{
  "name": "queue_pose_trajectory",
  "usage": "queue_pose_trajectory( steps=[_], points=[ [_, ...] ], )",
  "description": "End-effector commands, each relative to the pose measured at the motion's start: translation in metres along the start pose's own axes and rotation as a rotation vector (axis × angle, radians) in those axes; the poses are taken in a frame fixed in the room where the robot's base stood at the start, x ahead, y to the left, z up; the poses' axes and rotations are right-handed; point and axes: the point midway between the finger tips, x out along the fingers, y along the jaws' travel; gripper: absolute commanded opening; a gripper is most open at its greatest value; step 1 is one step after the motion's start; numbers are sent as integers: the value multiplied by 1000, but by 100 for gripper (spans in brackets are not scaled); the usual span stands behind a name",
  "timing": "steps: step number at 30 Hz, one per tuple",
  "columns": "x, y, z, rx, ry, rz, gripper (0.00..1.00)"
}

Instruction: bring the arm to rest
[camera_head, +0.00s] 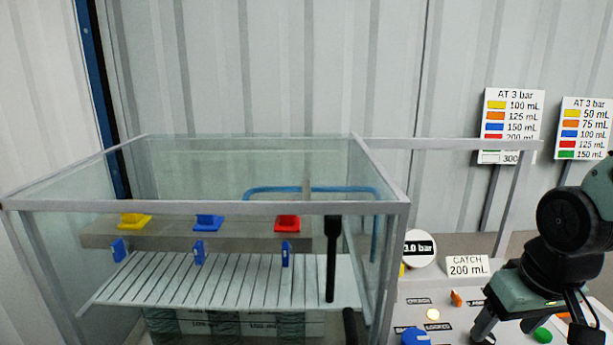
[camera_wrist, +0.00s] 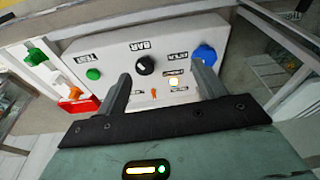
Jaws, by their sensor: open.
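My gripper (camera_head: 532,332) is at the lower right of the head view, pointing down over a white control panel (camera_head: 440,294). In the wrist view, the two dark fingers of my gripper (camera_wrist: 160,76) stand wide apart with nothing between them. The panel (camera_wrist: 112,60) lies beyond the fingertips. On it are a green button (camera_wrist: 93,74), a black knob (camera_wrist: 145,65), a blue knob (camera_wrist: 204,54), a small orange lever (camera_wrist: 154,92) and a lit button (camera_wrist: 174,82). I cannot tell the exact gap between fingertips and panel.
A glass-walled case (camera_head: 205,208) fills the left, with yellow (camera_head: 134,221), blue (camera_head: 208,222) and red (camera_head: 287,223) pieces inside. A round gauge (camera_head: 419,248) and a "CATCH 200 mL" sign (camera_head: 467,266) stand behind the panel. A frame post (camera_head: 511,195) is near my arm.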

Motion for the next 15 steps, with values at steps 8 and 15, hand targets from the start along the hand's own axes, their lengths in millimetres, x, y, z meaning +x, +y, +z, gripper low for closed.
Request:
queue_pose_trajectory(
  steps=[8, 15],
  points=[
    [-14, -81, 30, -242, -73, -62, 70],
    [-33, -146, 82, -494, -154, -100, 70]
  ],
)
